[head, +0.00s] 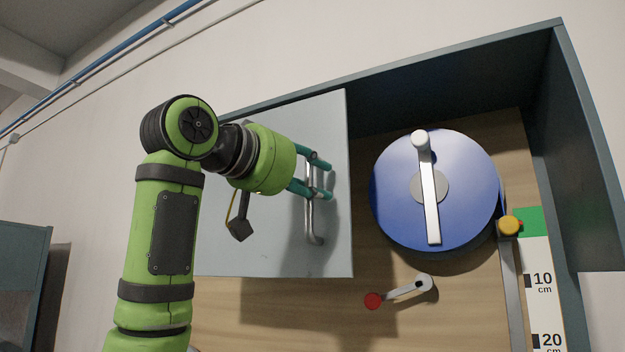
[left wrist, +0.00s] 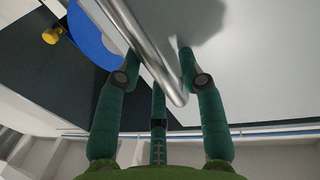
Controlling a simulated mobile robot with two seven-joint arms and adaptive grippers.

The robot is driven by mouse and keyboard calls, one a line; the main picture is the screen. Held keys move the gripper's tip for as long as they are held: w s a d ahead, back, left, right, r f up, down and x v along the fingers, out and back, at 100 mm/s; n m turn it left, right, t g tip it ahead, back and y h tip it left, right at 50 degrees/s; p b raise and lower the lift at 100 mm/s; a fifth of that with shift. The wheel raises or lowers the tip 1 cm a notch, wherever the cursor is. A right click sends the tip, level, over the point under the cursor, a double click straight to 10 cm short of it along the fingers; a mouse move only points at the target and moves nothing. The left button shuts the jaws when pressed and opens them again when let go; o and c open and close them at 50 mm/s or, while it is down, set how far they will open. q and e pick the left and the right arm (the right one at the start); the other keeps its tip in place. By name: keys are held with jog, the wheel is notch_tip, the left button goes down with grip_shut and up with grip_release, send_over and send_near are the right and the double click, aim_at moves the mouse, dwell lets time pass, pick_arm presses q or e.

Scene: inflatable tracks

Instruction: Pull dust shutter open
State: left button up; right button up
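The dust shutter, a pale grey panel (head: 270,240), covers the left part of the cabinet opening in the head view. It also fills the upper right of the left wrist view (left wrist: 260,70). Its metal bar handle (head: 312,225) is near its right edge. My left gripper (head: 326,181) is at the handle, its teal fingers spread apart. In the left wrist view the handle (left wrist: 150,45) runs between the fingers (left wrist: 160,62), with a gap at the right fingertip; whether the left finger touches it I cannot tell. My right gripper is out of view.
Right of the shutter are a blue disc (head: 390,200) with a white crank (head: 430,200), a red-tipped lever (head: 400,290), a yellow knob (head: 509,225) and a centimetre scale (head: 540,300). The dark cabinet frame (head: 590,150) bounds the right side.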

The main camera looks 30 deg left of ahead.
pick_arm(q)
jog(key=shift+s, duration=0.1)
jog(key=v, duration=1.1)
jog(key=shift+s, duration=0.4)
jog(key=shift+a, duration=0.2)
